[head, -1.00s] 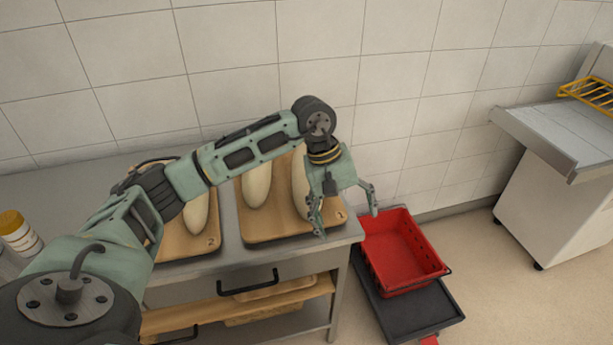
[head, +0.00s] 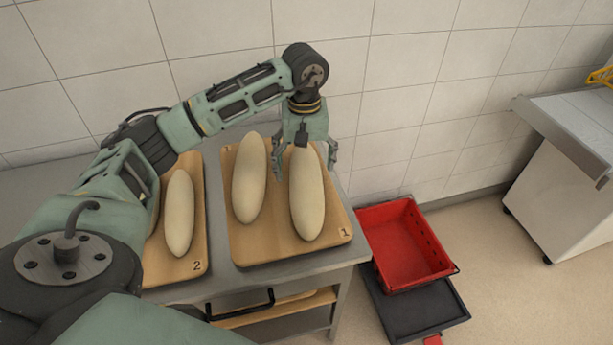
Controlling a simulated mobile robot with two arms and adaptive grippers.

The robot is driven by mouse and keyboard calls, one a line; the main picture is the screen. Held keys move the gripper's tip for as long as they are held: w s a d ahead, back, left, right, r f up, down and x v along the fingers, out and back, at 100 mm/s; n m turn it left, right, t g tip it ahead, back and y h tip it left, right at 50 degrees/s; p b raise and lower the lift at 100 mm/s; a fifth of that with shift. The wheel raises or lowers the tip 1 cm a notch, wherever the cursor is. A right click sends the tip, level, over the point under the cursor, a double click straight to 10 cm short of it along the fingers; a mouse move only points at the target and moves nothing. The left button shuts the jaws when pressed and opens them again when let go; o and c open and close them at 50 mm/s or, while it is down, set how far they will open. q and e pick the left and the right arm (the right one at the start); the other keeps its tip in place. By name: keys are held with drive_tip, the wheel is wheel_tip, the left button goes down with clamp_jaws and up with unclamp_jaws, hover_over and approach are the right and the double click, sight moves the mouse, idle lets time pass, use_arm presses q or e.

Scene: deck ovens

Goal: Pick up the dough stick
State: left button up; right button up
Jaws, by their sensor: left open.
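Long pale dough sticks lie on two wooden boards on a metal table. The board marked 1 (head: 275,247) bears a right dough stick (head: 307,200) and a left dough stick (head: 249,180). The board marked 2 (head: 199,225) bears another dough stick (head: 180,213), with part of one more beside it behind my arm. My left gripper (head: 304,165) is open and points down over the far end of the right dough stick on board 1, one finger on each side of it. I cannot tell whether it touches. My right gripper is not in view.
A red crate (head: 405,283) stands on a dark base on the floor right of the table. A white unit with a metal top (head: 575,125) stands at the right. The tiled wall (head: 420,90) closes the back. A shelf (head: 275,312) runs under the tabletop.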

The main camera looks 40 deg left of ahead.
sight(306, 174)
use_arm(q)
drive_tip(key=f, duration=0.1)
drive_tip(key=f+p, duration=0.1)
drive_tip(key=shift+s+d+f+p, duration=0.3)
drive_tip(key=shift+d+f+p, duration=0.05)
drive_tip(key=shift+f+p, duration=0.05)
drive_tip(key=shift+w+a+f, duration=0.1)
drive_tip(key=shift+w+f, duration=0.05)
drive_tip(key=shift+f, duration=0.45)
drive_tip(key=shift+w+a+f, duration=0.1)
drive_tip(key=shift+f, duration=0.8)
drive_tip(key=shift+c, duration=1.4)
drive_tip(key=c, duration=1.3)
drive_tip(key=shift+c, duration=0.4)
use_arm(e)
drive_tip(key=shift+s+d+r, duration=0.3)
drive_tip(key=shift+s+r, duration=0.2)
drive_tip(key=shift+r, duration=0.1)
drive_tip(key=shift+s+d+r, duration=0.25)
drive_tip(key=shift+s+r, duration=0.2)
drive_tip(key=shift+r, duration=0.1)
use_arm(q)
drive_tip(key=shift+r, duration=0.15)
